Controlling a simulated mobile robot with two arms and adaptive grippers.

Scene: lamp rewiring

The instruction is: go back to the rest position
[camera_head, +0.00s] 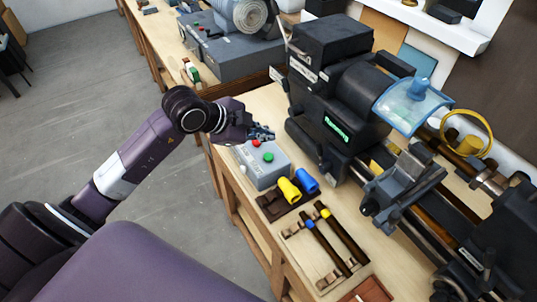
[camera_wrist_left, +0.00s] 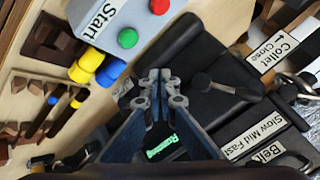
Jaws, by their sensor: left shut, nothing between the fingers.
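My left gripper (camera_head: 262,133) is above the back end of the grey control box (camera_head: 262,168) on the wooden bench. Its fingers are together with nothing between them. In the left wrist view the shut fingertips (camera_wrist_left: 152,85) are over the dark lathe housing, apart from the box. The box has a green button (camera_head: 268,157) and a red button (camera_head: 255,143); the "Start" label (camera_wrist_left: 95,22) shows in the wrist view. My right gripper is in neither view.
The black lathe (camera_head: 335,85) with a blue clear guard (camera_head: 415,100) stands right of the gripper. Yellow (camera_head: 289,190) and blue (camera_head: 307,181) handled tools and a rack of rods (camera_head: 325,245) lie in front. A grey machine (camera_head: 235,60) is behind. Open floor (camera_head: 75,110) is at left.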

